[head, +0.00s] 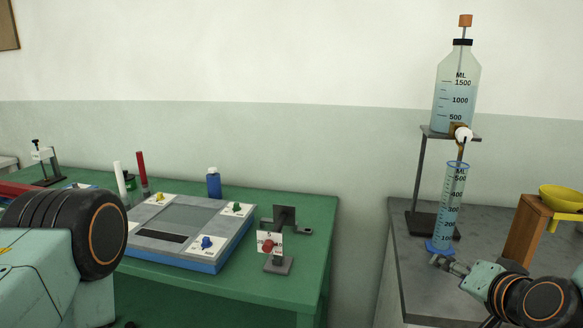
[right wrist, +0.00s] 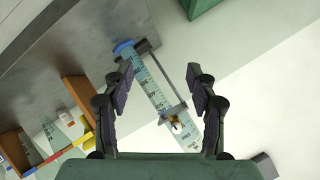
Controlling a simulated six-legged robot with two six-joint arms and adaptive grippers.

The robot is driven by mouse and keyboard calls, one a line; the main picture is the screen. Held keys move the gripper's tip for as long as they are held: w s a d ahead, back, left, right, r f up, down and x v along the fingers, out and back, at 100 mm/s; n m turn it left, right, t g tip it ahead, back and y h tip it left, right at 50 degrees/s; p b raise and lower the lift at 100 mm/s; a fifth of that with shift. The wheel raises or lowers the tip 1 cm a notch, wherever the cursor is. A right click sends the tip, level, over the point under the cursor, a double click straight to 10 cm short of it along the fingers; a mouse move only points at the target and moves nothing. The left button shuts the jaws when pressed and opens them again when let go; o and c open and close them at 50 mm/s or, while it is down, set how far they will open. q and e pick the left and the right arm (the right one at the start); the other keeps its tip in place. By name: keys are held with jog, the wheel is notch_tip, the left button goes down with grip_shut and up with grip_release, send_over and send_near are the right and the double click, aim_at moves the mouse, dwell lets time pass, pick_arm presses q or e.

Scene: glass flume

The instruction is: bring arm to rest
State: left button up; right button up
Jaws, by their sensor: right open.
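My right gripper (head: 445,263) is in front of the foot of the graduated cylinder (head: 449,208) in the head view. In the right wrist view my right gripper (right wrist: 161,72) has its two fingers spread, with nothing held between them. The cylinder (right wrist: 147,80) shows beyond the fingers, its blue base toward the top left. In the head view it stands upright on the grey bench, below a tap. Whether a finger touches it cannot be told. My left arm enters from the left in the head view, but its gripper is not visible.
A large graduated bottle (head: 456,95) stands on a dark stand (head: 419,180) above the cylinder. A yellow funnel (head: 562,197) and wooden stand (head: 524,232) are to the right on the grey bench (head: 405,270). A green table (head: 300,205) holds a control panel (head: 185,223); a gap separates the tables.

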jog(key=s+a+f+n+g+b, duration=0.1)
jog(key=s+a+f+n+g, duration=0.2)
jog(key=s+f, duration=0.7)
jog(key=s+a+f+n+g+b, duration=0.2)
jog(key=s+f+g, duration=0.35)
jog(key=f, duration=0.75)
jog(key=s+a+f+n+g, duration=0.1)
jog(key=s+f+g, duration=0.1)
jog(key=s+f, duration=0.3)
jog(key=s+f+n+g+b, duration=0.1)
jog(key=s+f, duration=0.5)
jog(key=s, duration=0.6)
jog(key=shift+a+g+b, duration=0.3)
jog(key=shift+a+g, duration=0.05)
jog(key=shift+g, duration=0.1)
jog(key=shift+w, duration=0.1)
